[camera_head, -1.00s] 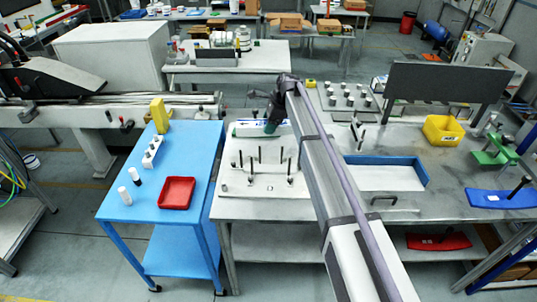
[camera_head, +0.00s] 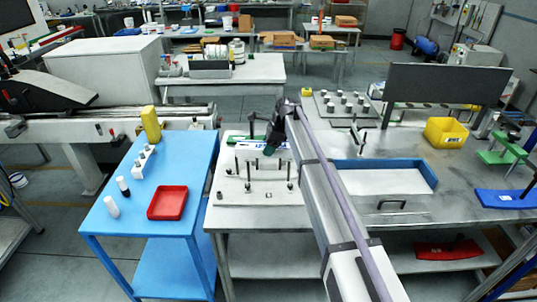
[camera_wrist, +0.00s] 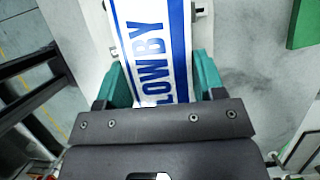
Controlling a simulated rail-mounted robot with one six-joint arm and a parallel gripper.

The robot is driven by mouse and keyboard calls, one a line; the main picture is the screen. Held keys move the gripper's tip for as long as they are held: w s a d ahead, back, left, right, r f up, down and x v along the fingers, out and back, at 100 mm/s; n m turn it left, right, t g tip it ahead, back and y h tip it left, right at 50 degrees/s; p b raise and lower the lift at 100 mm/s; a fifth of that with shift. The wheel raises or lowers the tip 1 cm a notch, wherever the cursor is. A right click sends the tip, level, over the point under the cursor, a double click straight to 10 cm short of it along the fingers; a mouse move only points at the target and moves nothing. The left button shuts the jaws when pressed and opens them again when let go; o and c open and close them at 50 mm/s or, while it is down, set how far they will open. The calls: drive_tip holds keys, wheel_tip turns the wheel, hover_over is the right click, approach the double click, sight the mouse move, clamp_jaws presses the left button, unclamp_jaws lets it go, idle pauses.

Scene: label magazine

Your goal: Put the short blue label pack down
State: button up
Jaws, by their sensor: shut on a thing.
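The label pack with blue lettering on white lies between the green fingers of my gripper (camera_wrist: 160,72) in the wrist view, and the gripper is shut on it. The pack (camera_wrist: 150,25) reaches up past the fingertips to the top edge of that view, with its far end cut off. In the head view my gripper (camera_head: 270,143) is at the back of the white plate (camera_head: 232,198) with thin black posts. A strip of the pack (camera_head: 283,152) shows beside the gripper there. Whether the pack touches the plate or posts, I cannot tell.
A blue side table (camera_head: 125,200) at the left holds a red tray (camera_head: 167,203). Right of my arm are a blue-edged tray (camera_head: 434,177), a yellow bin (camera_head: 446,132) and a dark upright panel (camera_head: 440,82). A green thing (camera_wrist: 304,24) is at the wrist view's right edge.

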drive_tip(key=shift+r, duration=0.15)
drive_tip(key=shift+f+b, duration=0.45)
drive_tip(key=shift+f, duration=0.2)
drive_tip(key=o, duration=1.2)
drive_tip(key=p+v, duration=1.2)
drive_tip(key=v, duration=0.1)
drive_tip(key=shift+a+r, duration=0.15)
drive_tip(key=shift+r, duration=0.05)
drive_tip(key=s+d+n+h, duration=0.1)
drive_tip(key=s+d+n, duration=0.55)
drive_tip(key=s, duration=0.65)
drive_tip(key=s+d+f+n+h, duration=0.15)
drive_tip(key=s+d+n, duration=0.45)
drive_tip(key=s, duration=0.7)
drive_tip(key=s+d+n+h, duration=0.2)
drive_tip(key=s+d+n, duration=0.4)
drive_tip(key=s, duration=0.8)
drive_tip(key=shift+m, duration=0.75)
drive_tip(key=f+b, duration=0.4)
drive_tip(key=d+f+b, duration=0.1)
drive_tip(key=f+b, duration=0.3)
drive_tip(key=w+f+b, duration=0.1)
drive_tip(key=f+b, duration=0.3)
drive_tip(key=shift+d+f, duration=0.15)
